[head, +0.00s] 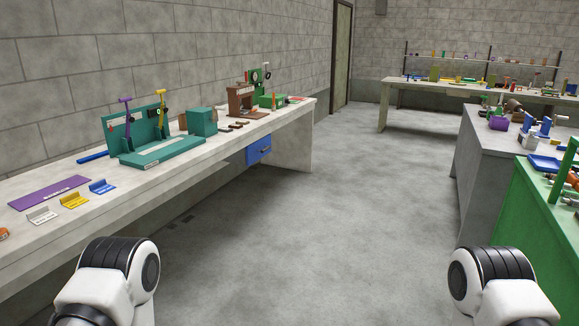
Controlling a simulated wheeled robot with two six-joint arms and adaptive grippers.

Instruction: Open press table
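A long light-grey table (225,155) runs along the left wall. A blue drawer (259,150) hangs under its far end and looks shut, with a small dark handle on its front. Which of these is a press I cannot tell for sure. Only rounded white and black parts of my two arms show at the bottom left and bottom right. Neither gripper is in view.
A purple mat (50,193) and small silver, yellow and blue brackets lie on the table's near end. Open concrete floor (350,220) lies in the middle. A grey bench (476,160) and a green cabinet (545,235) stand right. Another table (480,90) stands at the back.

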